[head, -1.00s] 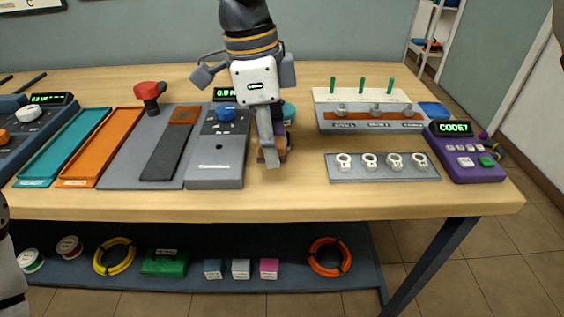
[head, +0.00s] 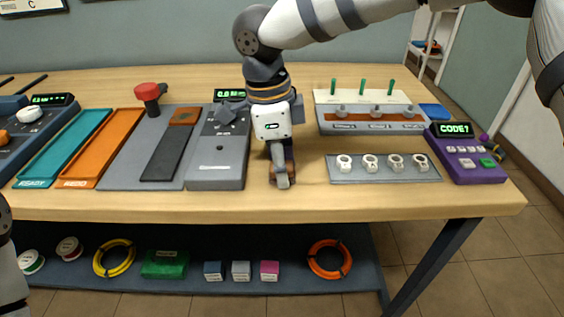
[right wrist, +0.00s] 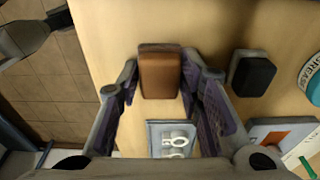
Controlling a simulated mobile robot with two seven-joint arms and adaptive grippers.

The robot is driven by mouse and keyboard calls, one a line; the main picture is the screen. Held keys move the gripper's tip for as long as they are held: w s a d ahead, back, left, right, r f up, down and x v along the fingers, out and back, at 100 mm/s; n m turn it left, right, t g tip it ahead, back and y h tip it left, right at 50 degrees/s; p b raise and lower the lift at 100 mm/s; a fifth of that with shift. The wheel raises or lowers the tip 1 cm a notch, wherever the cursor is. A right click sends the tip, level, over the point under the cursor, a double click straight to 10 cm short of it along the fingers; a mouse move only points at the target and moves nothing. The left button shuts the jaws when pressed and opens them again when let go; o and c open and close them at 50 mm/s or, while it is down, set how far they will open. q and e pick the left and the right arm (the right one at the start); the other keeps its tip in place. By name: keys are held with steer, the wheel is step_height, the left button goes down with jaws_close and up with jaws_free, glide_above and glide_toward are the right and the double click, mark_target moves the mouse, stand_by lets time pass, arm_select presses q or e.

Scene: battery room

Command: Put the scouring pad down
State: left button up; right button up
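My right gripper (head: 281,182) points down over the front part of the bench, between the grey device and the ring plate. In the right wrist view my right gripper (right wrist: 160,68) has a fingertip against each side of a brown block, which I take for the scouring pad (right wrist: 160,72). In the head view the fingers cover most of it. The pad is low at the bench top; I cannot tell whether it touches. Grey parts of my left arm show at the upper left of the right wrist view; its gripper's state is unclear.
A black block (right wrist: 252,73) and a teal-labelled tub (right wrist: 313,82) lie behind the pad. The ring plate (head: 383,175) and purple keypad box (head: 466,156) are to the right, the grey device (head: 217,158) to the left. Bare wood surrounds the gripper; the front edge is close.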

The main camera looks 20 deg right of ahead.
mark_target(273, 165)
steer(key=o, duration=0.3)
steer(key=shift+f, duration=0.35)
steer(key=shift+o, duration=0.2)
step_height(273, 165, up, 13)
steer(key=a, duration=0.1)
steer(key=shift+w+a, duration=0.2)
steer(key=shift+w, duration=0.05)
